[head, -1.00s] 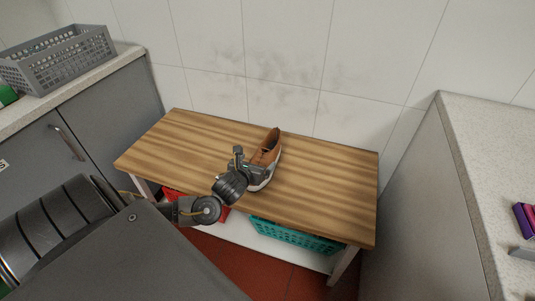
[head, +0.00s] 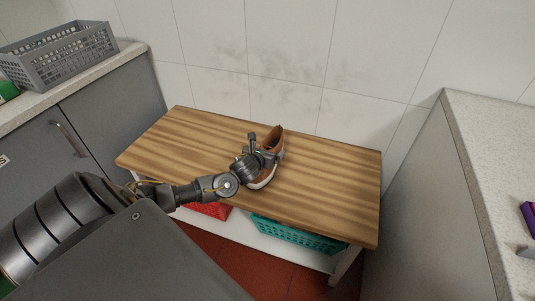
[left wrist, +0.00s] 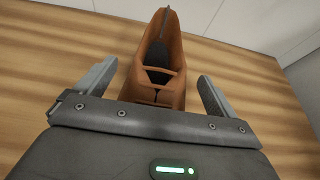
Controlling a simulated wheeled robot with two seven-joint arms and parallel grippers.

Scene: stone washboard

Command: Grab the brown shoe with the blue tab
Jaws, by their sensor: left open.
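The brown shoe (head: 276,135) with a white sole stands on the wooden bench, partly hidden behind my left gripper in the head view. My left gripper (head: 268,152) is over the shoe's near part. In the left wrist view the shoe (left wrist: 172,50) lies between the two open fingers of my left gripper (left wrist: 157,90), with its opening and laced upper facing up. There is a gap between each finger and the shoe. I cannot make out a blue tab. My right gripper is not in view.
The wooden bench (head: 325,190) is otherwise clear. A teal basket (head: 297,235) and a red basket (head: 210,209) sit under it. Counters stand at both sides, with a grey crate (head: 65,55) on the left one. A tiled wall is behind.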

